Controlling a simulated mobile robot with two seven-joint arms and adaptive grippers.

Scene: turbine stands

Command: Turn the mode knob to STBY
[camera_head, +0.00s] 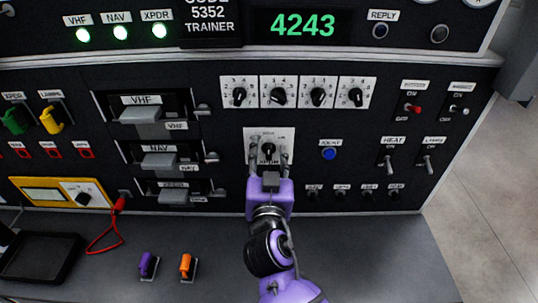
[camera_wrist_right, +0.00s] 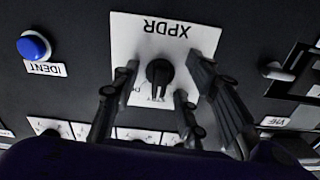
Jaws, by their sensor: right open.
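The mode knob (camera_head: 268,147) is a small black knob on a white plate (camera_head: 283,133) in the middle of the upright panel. In the right wrist view, where the writing is upside down, the knob (camera_wrist_right: 159,72) sits on the plate marked XPDR (camera_wrist_right: 175,28). Its mode letters are partly hidden or too small, so I cannot tell its setting. My right gripper (camera_head: 268,158), on a purple arm, reaches up to the plate. Its fingers are open, one on each side of the knob, with visible gaps in the right wrist view (camera_wrist_right: 162,80). My left gripper is not in view.
Above the plate is a row of black selector knobs (camera_head: 278,95). A blue IDENT button (camera_head: 328,154) and toggle switches (camera_head: 388,162) are to the right. Handled drawer units (camera_head: 160,160) are to the left. A red lead (camera_head: 105,235) hangs over the bench, whose right part is clear.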

